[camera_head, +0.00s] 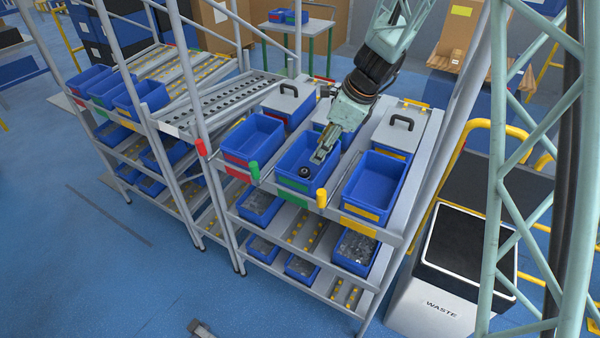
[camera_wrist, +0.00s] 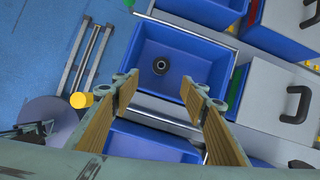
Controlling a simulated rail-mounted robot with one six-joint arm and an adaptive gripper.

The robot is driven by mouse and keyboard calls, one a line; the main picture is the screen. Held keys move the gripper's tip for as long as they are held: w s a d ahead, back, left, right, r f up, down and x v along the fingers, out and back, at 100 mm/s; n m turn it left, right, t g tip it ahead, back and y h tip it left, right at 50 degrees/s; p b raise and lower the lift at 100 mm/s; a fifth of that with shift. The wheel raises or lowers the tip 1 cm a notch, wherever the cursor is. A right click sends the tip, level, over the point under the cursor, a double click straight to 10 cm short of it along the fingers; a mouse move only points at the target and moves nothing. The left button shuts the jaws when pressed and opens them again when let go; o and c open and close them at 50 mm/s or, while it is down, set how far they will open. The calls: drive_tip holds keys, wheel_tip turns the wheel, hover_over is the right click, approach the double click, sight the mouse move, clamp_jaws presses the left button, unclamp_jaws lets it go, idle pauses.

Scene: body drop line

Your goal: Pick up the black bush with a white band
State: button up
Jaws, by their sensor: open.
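A small round black bush (camera_head: 304,172) lies in the middle blue bin (camera_head: 316,184) on the upper shelf, the one with a green label. In the wrist view the bush (camera_wrist: 160,66) shows as a dark ring with a lighter centre, on the floor of the bin (camera_wrist: 205,73). I cannot make out a white band on it. My gripper (camera_head: 319,156) is above this bin, close to the bush in the head view. In the wrist view my gripper (camera_wrist: 158,88) is open, with nothing between its fingers, and the bush shows beyond the fingertips.
Empty-looking blue bins stand left (camera_head: 253,138) and right (camera_head: 376,180) of the middle bin. Lidded grey boxes (camera_head: 288,102) with black handles stand behind. Yellow (camera_head: 321,198) and green (camera_head: 254,170) posts stick up at the shelf front. A waste bin (camera_head: 440,310) stands at right.

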sight(304, 170)
drive_tip(key=shift+w+a+f, duration=0.25)
drive_tip(key=shift+w+f, duration=0.1)
drive_tip(key=shift+f, duration=0.15)
drive_tip(key=shift+f, duration=0.1)
drive_tip(key=shift+b+x, duration=0.55)
drive_tip(key=shift+x, duration=3.65)
drive_tip(key=shift+a, duration=0.1)
drive_tip(key=shift+x, duration=2.55)
drive_tip(key=shift+s+a, duration=0.1)
drive_tip(key=shift+a, duration=0.05)
drive_tip(key=shift+c, duration=0.7)
drive_tip(key=c, duration=0.9)
